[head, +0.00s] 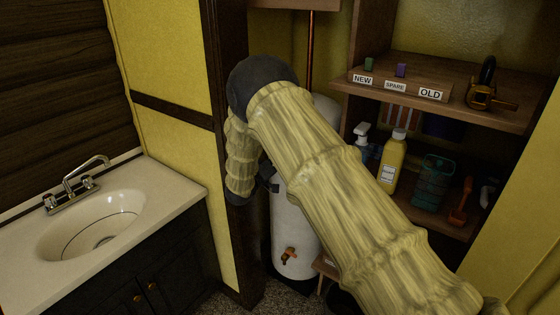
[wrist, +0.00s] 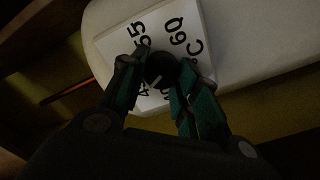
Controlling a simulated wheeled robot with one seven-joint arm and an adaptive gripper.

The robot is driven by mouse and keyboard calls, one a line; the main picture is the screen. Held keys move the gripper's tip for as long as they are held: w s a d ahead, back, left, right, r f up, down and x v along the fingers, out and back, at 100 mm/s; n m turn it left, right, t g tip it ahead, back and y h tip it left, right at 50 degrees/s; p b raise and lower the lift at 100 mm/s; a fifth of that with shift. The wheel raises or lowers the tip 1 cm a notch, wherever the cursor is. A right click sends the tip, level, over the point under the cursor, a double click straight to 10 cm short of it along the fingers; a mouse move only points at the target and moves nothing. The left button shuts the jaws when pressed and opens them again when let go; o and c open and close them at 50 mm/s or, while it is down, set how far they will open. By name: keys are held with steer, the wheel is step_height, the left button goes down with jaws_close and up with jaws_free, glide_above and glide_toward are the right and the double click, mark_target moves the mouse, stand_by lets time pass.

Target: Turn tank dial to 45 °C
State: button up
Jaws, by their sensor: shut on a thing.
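The white tank (head: 292,235) stands in the nook behind my arm in the head view; my arm hides much of its upper part and the dial. In the wrist view the dark round dial (wrist: 160,66) sits on a white plate (wrist: 116,40) on the tank (wrist: 245,40). Black figures around it include 55, 60 and °C; a figure starting with 4 is partly covered at lower left. My gripper (wrist: 158,74) is shut on the dial, one finger on each side. A pale line shows on the dial's lower part; its exact reading is unclear.
Bottles, including a yellow one (head: 391,162), stand below. A sink counter (head: 172,197) is at left. A dark post (head: 228,60) stands close to my arm.

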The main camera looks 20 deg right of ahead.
steer(key=o, duration=1)
steer(key=v, duration=1.2)
steer(key=shift+s+f, duration=0.1)
